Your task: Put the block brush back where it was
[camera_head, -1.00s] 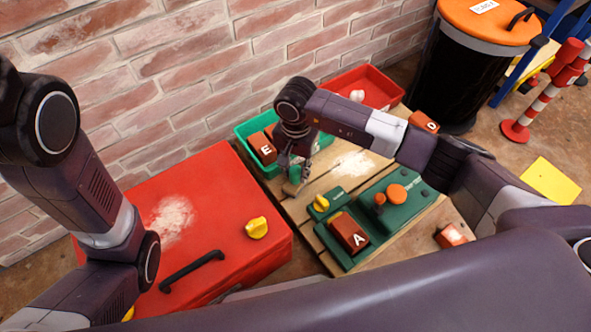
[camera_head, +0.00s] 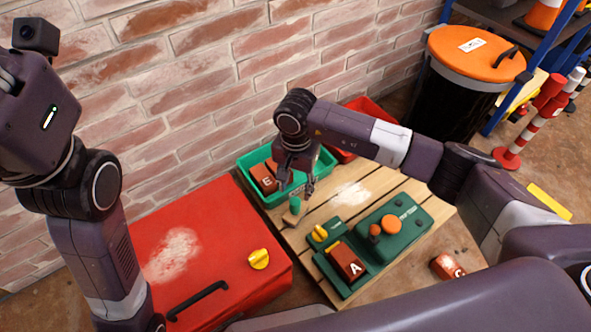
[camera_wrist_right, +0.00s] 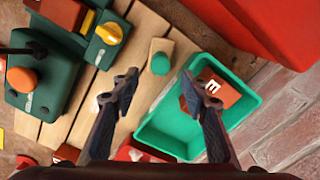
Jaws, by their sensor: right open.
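The block brush, a small wooden block (camera_head: 291,218) with a green knob (camera_head: 295,205), rests on the wooden pallet (camera_head: 318,268) between the green bin and the red box. It also shows in the right wrist view (camera_wrist_right: 160,62), just past the fingertips and midway between them. My right gripper (camera_head: 296,188) is open and empty above the brush, apart from its knob; its open fingers also show in the right wrist view (camera_wrist_right: 157,82). My left arm stands at the left, with its gripper outside the picture.
The green bin (camera_head: 247,160) holds an orange block marked E (camera_head: 264,179). A red box (camera_head: 215,230) with a yellow knob stands left of the pallet. A brick wall rises behind.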

